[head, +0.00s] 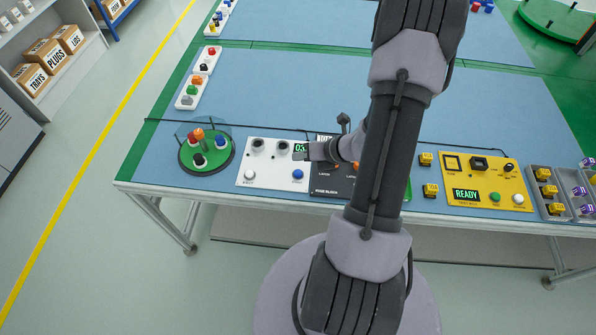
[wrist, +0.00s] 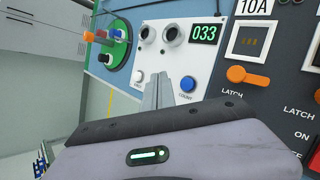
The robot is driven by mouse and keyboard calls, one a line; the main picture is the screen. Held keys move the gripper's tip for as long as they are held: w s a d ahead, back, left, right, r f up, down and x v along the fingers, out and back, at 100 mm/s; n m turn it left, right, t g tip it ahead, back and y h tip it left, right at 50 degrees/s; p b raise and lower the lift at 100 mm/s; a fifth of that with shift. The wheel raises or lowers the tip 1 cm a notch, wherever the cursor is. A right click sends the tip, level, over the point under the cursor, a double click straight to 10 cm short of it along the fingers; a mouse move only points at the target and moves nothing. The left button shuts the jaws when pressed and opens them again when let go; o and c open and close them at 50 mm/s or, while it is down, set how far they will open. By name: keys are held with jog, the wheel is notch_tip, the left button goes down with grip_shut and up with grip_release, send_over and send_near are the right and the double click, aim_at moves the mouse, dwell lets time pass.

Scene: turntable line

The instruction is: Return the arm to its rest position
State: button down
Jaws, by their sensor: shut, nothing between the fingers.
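My gripper (head: 308,152) is over the front of the table, between the white counter panel (head: 262,178) and the dark fuse block (head: 326,189). In the wrist view its two grey fingers (wrist: 160,88) are together with nothing between them. They point at the white panel (wrist: 190,62), between its white button (wrist: 138,76) and its blue button (wrist: 187,84). Whether the tips touch the panel cannot be told. The panel's green display (wrist: 204,34) reads 033. My arm reaches from its base at the bottom of the head view across the table and hides part of the fuse block.
A green turntable (head: 190,162) with coloured pegs stands left of the panel. A yellow panel (head: 470,172) reading READY and grey bins (head: 538,176) with yellow and purple parts are at the right. White strips (head: 186,102) line the left edge. The blue tabletop (head: 270,90) behind is mostly clear.

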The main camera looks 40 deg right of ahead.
jog(key=w+a+r+n+g+y+b, duration=0.1)
jog(key=w+a+r+n+g+y, duration=0.15)
jog(key=a+r+n, duration=1.3)
jog(key=s+a+r+n+h+b, duration=0.1)
jog(key=s+a+r+n+h, duration=0.2)
jog(key=s+a+r+n, duration=0.8)
jog(key=s+a+n, duration=0.1)
jog(key=s+n, duration=0.2)
jog(key=n, duration=0.8)
jog(key=shift+r+b, duration=0.3)
jog(key=shift+g, duration=0.25)
